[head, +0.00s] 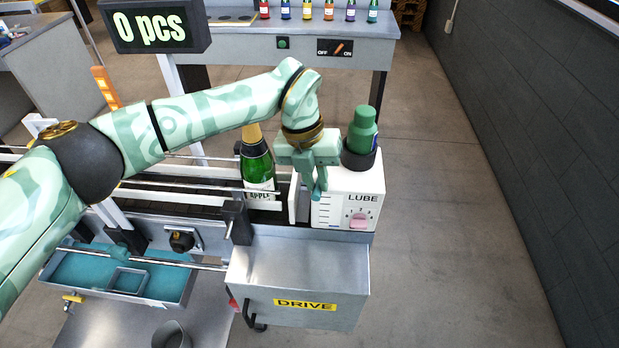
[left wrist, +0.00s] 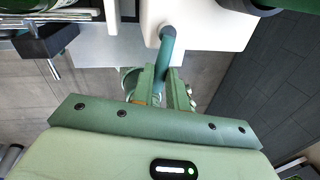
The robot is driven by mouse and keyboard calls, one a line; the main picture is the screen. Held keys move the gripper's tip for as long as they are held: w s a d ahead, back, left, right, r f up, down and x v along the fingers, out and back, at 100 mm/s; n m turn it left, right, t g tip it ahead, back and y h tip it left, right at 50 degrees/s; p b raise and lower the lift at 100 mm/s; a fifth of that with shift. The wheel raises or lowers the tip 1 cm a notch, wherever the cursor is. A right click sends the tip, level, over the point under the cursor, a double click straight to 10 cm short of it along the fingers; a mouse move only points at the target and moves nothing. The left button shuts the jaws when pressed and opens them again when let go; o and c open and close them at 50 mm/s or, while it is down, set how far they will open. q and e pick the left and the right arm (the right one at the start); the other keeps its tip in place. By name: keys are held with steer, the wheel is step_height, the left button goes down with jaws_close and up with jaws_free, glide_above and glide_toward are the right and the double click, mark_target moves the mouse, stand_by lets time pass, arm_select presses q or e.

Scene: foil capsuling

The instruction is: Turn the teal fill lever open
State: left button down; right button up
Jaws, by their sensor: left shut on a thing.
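The teal fill lever (left wrist: 166,48) comes out of the white LUBE box (head: 335,212) and runs down between my fingers in the left wrist view. My left gripper (left wrist: 165,82) is shut on its free end. In the head view my left gripper (head: 314,176) is at the upper left front of the LUBE box, and only a little of the lever (head: 317,193) shows below it. The lever's pivot is hidden there. My right gripper is in neither view.
A green bottle (head: 362,130) stands upside down in a black collar on the box. A gold-topped bottle (head: 257,165) stands just left of my gripper. The DRIVE housing (head: 298,285) lies below. The floor at right is clear.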

arm_select(q)
steer(key=shift+w+r, duration=0.1)
steer(key=c, duration=1.4)
jaws_free()
steer(key=a+r, duration=0.1)
steer(key=r, duration=0.4)
steer(key=a+r, duration=0.1)
steer(key=r, duration=0.4)
steer(key=w+a+r, duration=0.1)
steer(key=r, duration=0.5)
steer(key=shift+b, duration=0.35)
